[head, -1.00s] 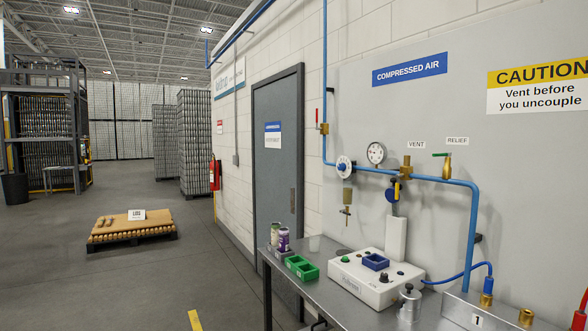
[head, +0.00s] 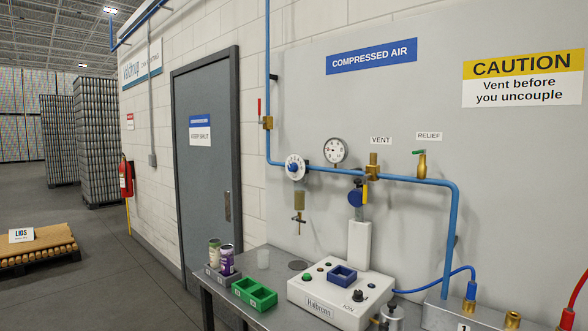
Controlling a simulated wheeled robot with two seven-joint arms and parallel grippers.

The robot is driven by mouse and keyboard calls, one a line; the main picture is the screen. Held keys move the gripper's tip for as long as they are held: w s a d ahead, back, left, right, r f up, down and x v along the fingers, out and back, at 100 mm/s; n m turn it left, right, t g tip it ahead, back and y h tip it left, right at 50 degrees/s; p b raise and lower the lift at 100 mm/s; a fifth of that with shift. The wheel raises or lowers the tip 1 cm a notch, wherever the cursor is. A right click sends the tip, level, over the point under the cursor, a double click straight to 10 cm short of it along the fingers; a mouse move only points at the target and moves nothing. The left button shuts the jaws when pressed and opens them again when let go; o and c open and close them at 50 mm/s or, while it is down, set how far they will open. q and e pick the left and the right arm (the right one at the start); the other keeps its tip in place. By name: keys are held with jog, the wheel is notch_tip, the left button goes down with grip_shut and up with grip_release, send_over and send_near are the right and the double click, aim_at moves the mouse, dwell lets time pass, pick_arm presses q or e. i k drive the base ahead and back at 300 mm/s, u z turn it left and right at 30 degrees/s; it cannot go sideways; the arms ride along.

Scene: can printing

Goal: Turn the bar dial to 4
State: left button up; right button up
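A round white dial with a blue centre knob (head: 294,167) sits on the blue pipe on the wall, left of the pressure gauge. I take it to be the bar dial; its numbers are too small to read. The white-faced pressure gauge (head: 335,151) stands just right of it, above the pipe. Neither of my grippers shows in the head view.
Below is a grey bench with a white machine (head: 318,299), a green tray (head: 254,293) and two cans in a grey holder. A brass vent valve (head: 373,166) and relief valve (head: 421,165) are on the pipe. A grey door (head: 207,165) stands left.

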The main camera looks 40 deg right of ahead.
aim_at(293, 167)
jog(key=z, duration=0.55)
jog(key=i, duration=0.8)
jog(key=z, duration=0.85)
